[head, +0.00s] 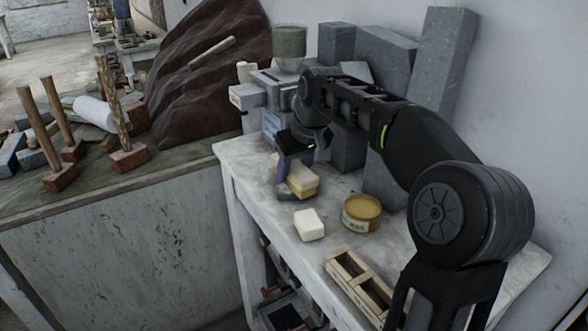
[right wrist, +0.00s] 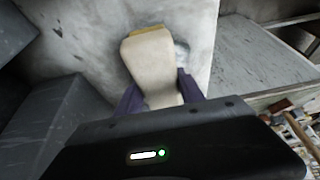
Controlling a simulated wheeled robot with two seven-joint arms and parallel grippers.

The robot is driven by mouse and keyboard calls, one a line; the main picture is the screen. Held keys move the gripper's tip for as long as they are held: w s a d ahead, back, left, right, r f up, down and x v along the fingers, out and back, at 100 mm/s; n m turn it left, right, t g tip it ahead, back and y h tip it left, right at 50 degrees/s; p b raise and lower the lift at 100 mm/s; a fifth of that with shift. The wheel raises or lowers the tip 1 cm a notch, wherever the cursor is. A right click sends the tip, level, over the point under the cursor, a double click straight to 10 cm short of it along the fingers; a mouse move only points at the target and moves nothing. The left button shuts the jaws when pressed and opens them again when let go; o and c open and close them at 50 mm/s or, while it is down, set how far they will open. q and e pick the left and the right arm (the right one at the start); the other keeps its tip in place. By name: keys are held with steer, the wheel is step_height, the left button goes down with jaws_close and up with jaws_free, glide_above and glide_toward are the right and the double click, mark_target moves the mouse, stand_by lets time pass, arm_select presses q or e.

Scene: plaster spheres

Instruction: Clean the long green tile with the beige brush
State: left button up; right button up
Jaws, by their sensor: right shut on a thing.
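My right gripper (head: 294,163) reaches in over the white table from the right. Its purple fingers are shut on the beige brush (head: 301,182), a pale block with a yellowish underside. In the right wrist view the brush (right wrist: 150,62) sits between the two fingers (right wrist: 160,97), its yellowish edge at the far end. I cannot tell whether the brush touches the tabletop. I cannot pick out a long green tile for certain; the arm and brush hide part of the table. My left gripper is not in view.
On the white table (head: 240,150) stand a cream block (head: 309,224), a yellow-topped tin (head: 362,212) and a wooden crate (head: 358,284). Grey slabs (head: 440,70) lean on the wall behind my arm. A bench with mallets (head: 60,175) and a dark rock (head: 205,70) lies left.

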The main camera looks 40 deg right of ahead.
mark_target(305, 175)
steer(key=shift+s, duration=0.1)
steer(key=shift+s+a+f+b, duration=0.1)
steer(key=shift+s+b, duration=0.3)
steer(key=shift+s, duration=0.6)
steer(key=shift+s+b, duration=0.1)
steer(key=shift+b, duration=0.2)
steer(key=shift+s+a+b, duration=0.1)
steer(key=shift+s+b, duration=0.2)
steer(key=shift+s, duration=0.2)
steer(key=shift+s+a, duration=0.1)
steer(key=shift+s, duration=0.45)
steer(key=shift+w, duration=0.1)
